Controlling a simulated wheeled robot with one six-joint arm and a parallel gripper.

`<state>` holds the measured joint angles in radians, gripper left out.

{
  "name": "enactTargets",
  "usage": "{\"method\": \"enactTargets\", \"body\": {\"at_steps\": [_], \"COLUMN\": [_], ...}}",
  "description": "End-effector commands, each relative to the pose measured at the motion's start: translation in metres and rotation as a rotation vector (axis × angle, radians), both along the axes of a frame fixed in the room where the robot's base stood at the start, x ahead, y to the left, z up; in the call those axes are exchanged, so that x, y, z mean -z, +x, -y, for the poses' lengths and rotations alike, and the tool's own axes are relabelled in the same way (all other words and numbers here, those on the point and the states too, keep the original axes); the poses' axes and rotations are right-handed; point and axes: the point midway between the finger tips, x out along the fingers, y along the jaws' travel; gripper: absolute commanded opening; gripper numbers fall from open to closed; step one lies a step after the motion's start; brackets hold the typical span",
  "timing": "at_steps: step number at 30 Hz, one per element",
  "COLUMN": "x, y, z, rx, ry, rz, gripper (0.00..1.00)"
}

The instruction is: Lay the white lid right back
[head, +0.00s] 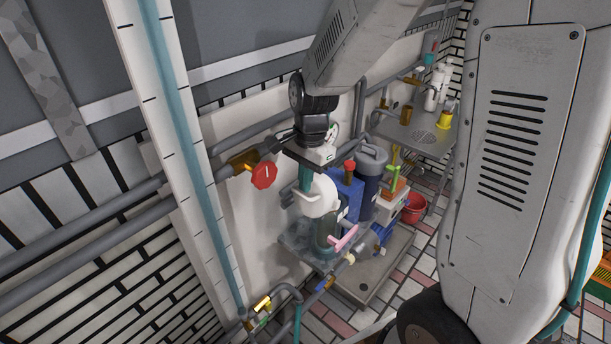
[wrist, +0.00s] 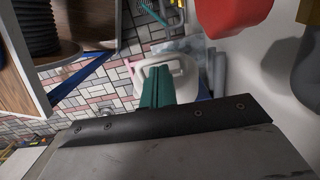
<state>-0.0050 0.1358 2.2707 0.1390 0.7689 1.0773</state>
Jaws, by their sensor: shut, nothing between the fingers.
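The white lid (head: 318,197) sits at the top of a dark green, see-through canister (head: 327,234) in the head view. It looks tilted up, but its exact angle is hard to tell. My gripper (head: 305,187) points down at the lid's upper left side, its teal fingers shut and empty. In the wrist view the fingers (wrist: 163,80) overlap the white lid (wrist: 184,68), whose rounded rim shows around them. Whether the fingertips touch the lid is unclear. The fingers hide part of the lid.
A red valve wheel (head: 263,175) on the wall pipe is close left of my gripper. A blue box (head: 346,188) and a dark grey cylinder (head: 371,175) stand right of the canister. A pink handle (head: 345,239) sticks out in front. A red bucket (head: 414,208) is farther right.

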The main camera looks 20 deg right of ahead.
Motion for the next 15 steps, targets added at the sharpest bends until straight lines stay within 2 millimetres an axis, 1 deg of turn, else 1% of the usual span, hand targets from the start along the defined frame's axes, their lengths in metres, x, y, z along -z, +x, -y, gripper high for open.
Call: {"method": "enactTargets", "body": {"at_steps": [5,10,15], "x": [0.001,0.006,0.006], "y": [-0.001,-0.007,-0.007], "z": [-0.002,-0.016,-0.016], "rx": [-0.002,-0.002,0.000], "ry": [0.000,0.000,0.000], "rz": [-0.001,0.000,0.000], "gripper": [0.00,0.00,0.00]}}
